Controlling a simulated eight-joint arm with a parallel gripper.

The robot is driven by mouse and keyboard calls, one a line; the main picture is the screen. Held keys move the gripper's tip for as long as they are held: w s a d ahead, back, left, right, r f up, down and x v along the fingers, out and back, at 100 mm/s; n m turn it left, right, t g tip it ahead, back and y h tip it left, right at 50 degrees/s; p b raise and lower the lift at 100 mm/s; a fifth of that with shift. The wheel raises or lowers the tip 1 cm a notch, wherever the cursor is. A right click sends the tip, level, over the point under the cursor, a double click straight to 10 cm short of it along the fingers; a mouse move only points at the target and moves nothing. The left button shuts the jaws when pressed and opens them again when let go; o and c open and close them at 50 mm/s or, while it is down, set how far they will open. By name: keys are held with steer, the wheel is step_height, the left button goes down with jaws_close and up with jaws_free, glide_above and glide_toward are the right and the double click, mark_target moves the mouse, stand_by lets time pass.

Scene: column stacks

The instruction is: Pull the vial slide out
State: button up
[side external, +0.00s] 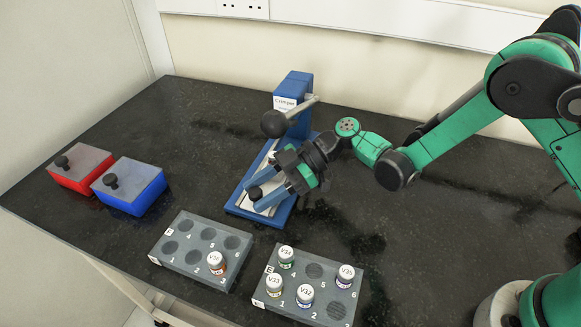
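The crimper (293,88) is a blue press with a lever ending in a black ball, standing mid-bench. A pale vial slide (264,159) lies on its blue base, largely hidden by my gripper. The slide's black knob (255,193) shows at the front end. My gripper (257,196) is low over the base, its two blue fingers pointing front-left on either side of the knob. I cannot tell whether the fingers touch the knob or leave a gap. No vial shows on the visible part of the slide.
A grey rack (173,231) holding vial V36 (216,262) and another grey rack (325,317) with several capped vials stand in front. A red box (82,168) and a blue box (130,186), both with black knobs, stand at left. Bare bench lies between boxes and crimper.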

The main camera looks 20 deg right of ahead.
steer(key=shift+o, duration=0.6)
steer(key=shift+w, duration=0.1)
steer(key=shift+d, duration=0.1)
steer(key=shift+v, duration=2.8)
steer(key=shift+r, duration=0.1)
steer(key=shift+d+r+m, duration=0.15)
steer(key=shift+r+m, duration=0.15)
steer(key=shift+m, duration=0.1)
steer(key=s+d+r+m+t+h, duration=0.3)
steer(key=s+d+r+m+h, duration=0.1)
steer(key=d+m, duration=0.4)
steer(key=s+d+r+m+t+h, duration=0.4)
steer(key=s+d+m+h, duration=0.2)
steer(key=d+m+h, duration=0.3)
